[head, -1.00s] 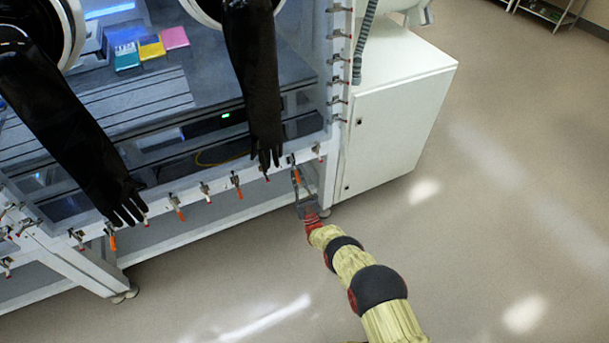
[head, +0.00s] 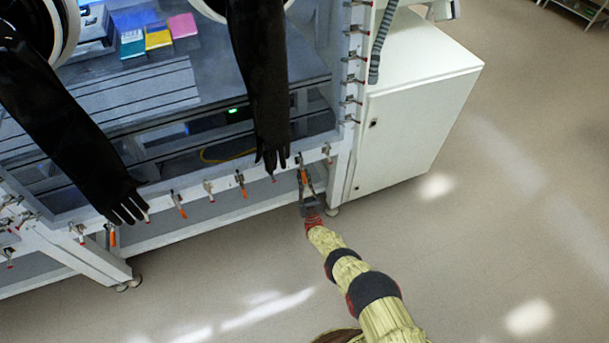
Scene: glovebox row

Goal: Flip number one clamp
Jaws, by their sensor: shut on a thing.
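A row of toggle clamps runs along the lower front rail (head: 150,222) of the glovebox. Several have orange handles, such as the clamp left of the hanging glove (head: 241,184) and the one further left (head: 178,204). My gripper (head: 306,188) is at the rail's right part, just right of the black glove's fingertips. It is shut on an orange-handled clamp (head: 303,174), whose handle shows between the fingers. The fingers hide part of this clamp. No number is readable on any clamp, so I cannot tell which is number one.
Two black gloves (head: 258,85) (head: 65,125) hang in front of the rail. Another clamp (head: 326,153) sits close right of my gripper. A white cabinet (head: 415,130) stands to the right. The floor (head: 500,230) at right is clear.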

